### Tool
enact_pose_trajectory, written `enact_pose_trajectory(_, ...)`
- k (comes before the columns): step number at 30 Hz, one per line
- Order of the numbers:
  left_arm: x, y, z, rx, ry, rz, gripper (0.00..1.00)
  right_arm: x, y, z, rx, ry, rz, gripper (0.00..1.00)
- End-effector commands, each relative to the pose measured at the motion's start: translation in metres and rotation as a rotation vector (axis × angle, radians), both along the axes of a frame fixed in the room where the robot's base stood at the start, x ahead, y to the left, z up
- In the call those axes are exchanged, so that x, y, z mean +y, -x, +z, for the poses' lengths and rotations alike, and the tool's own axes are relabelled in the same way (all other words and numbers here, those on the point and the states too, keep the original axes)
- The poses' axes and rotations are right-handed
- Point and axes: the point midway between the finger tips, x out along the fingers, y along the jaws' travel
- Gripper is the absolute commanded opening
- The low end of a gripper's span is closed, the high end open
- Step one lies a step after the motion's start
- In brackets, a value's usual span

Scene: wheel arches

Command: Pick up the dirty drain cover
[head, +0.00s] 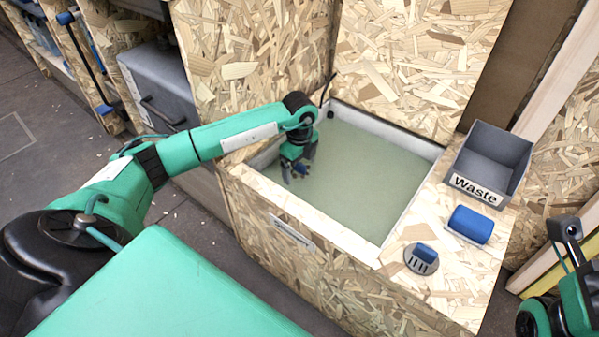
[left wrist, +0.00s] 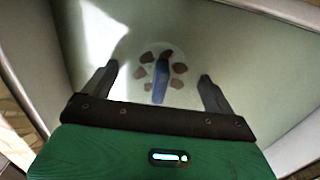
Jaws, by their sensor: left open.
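The dirty drain cover (left wrist: 160,88) lies under cloudy water in the basin (head: 365,165). In the left wrist view it is a pale round disc with a blue upright handle and several brown patches around it. My left gripper (head: 296,171) reaches down into the basin near its left side. In the left wrist view my left gripper (left wrist: 158,74) is open, one finger on each side of the handle, with gaps on both sides. I cannot tell how far above the cover the fingertips are. In the head view the gripper mostly hides the cover.
A second, grey drain cover (head: 420,261) with a blue handle lies on the board counter right of the basin. Basin walls surround my left gripper.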

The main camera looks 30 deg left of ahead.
Motion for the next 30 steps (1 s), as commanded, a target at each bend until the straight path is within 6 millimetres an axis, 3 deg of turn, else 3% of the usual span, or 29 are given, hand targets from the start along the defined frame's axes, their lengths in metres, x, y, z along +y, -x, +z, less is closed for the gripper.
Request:
enact_pose_trajectory(3, 0.000, 0.000, 0.000, 0.000, 0.000, 0.000, 0.85, 0.000, 0.000, 0.000, 0.000, 0.000, 0.000, 0.00)
enact_pose_trajectory(10, 0.000, 0.000, 0.000, 0.000, 0.000, 0.000, 0.40, 0.000, 0.000, 0.000, 0.000, 0.000, 0.000, 0.00)
enact_pose_trajectory(23, 0.000, 0.000, 0.010, -0.001, 0.000, 0.000, 0.39, -0.001, 0.001, 0.004, -0.004, -0.002, -0.003, 0.00)
enact_pose_trajectory(26, 0.000, 0.000, 0.023, -0.003, 0.000, 0.000, 0.39, -0.003, 0.002, 0.007, -0.006, -0.006, -0.007, 0.00)
enact_pose_trajectory(30, 0.000, -0.001, 0.056, -0.005, -0.001, 0.001, 0.39, -0.012, -0.004, -0.002, 0.048, -0.005, -0.041, 0.00)
